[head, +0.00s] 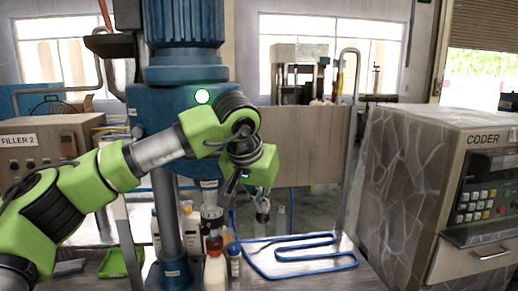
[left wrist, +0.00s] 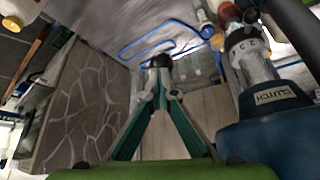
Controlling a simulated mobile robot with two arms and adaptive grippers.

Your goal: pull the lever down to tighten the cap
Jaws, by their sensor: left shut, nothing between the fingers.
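The blue capping machine (head: 185,65) stands left of centre on a grey column. I cannot make out the lever clearly; my left arm covers part of the machine. My left gripper (head: 263,216) is right of the chuck, shut and empty. Its fingertips meet in the left wrist view (left wrist: 161,64). My right gripper is out of view.
A white bottle (head: 215,272) and a small dark bottle (head: 234,262) stand near the chuck. A blue hose (head: 300,238) loops on the table at right. A stone-patterned CODER cabinet (head: 395,180) stands further right. A green tray (head: 115,264) lies at left.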

